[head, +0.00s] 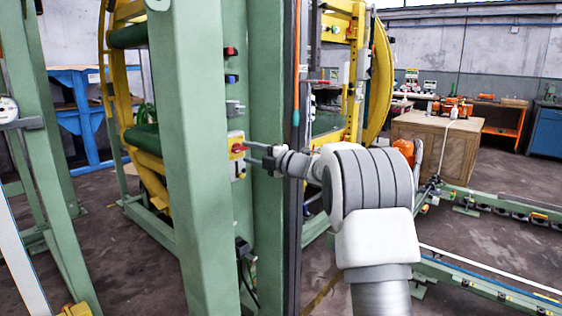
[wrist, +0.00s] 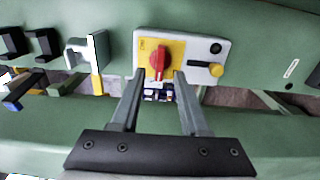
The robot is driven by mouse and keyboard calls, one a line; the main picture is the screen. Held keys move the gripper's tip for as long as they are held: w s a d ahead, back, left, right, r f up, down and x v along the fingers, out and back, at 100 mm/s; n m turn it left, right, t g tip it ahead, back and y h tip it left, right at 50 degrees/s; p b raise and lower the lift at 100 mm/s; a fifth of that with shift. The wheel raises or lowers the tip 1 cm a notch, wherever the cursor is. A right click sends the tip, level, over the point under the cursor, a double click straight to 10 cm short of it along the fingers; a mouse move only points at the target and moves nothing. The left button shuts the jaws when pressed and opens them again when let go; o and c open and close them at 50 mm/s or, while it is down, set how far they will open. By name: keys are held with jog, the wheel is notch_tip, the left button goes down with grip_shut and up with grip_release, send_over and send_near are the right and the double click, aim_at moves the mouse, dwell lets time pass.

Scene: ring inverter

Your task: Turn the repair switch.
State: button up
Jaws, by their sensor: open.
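The repair switch (wrist: 158,60) is a red rotary knob on a yellow plate, set in a light grey box on a green beam. In the wrist view its handle stands upright. It also shows as a small red knob (head: 238,148) on the post in the head view. My gripper (wrist: 155,82) is open, with one finger to each side of the knob's lower end. In the head view my gripper (head: 246,153) reaches the knob from the right. I cannot tell whether the fingers touch the knob.
A yellow knob (wrist: 216,70) and a black button (wrist: 215,48) sit right of the switch on the same box. Several grey and black fittings (wrist: 45,44) stick out of the beam to the left. A green post (head: 186,130) stands close by the switch.

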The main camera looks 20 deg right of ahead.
jog(key=p+v, duration=0.1)
jog(key=v, duration=1.3)
jog(key=shift+s+d+p, duration=0.2)
jog(key=shift+s+p, duration=0.15)
jog(key=s+d+r+m+h, duration=0.1)
jog(key=s+r+m+h, duration=0.6)
jog(key=m+h, duration=0.65)
jog(key=s+a+f+m+g+y, duration=0.1)
jog(key=s+a+f+m+g, duration=0.3)
jog(key=s, duration=0.7)
jog(key=s+a+f+m+g+y, duration=0.1)
jog(key=s+a+f+m+g, duration=0.2)
jog(key=s+f, duration=0.55)
jog(key=s+a+f+m+g+y, duration=0.25)
jog(key=s+a+m, duration=0.2)
jog(key=s, duration=0.75)
notch_tip(320, 180, up, 20)
jog(key=h+p, duration=0.1)
jog(key=p, duration=1.9)
jog(key=shift+w+d+p, duration=0.2)
jog(key=shift+d+p, duration=0.15)
jog(key=shift+d, duration=0.05)
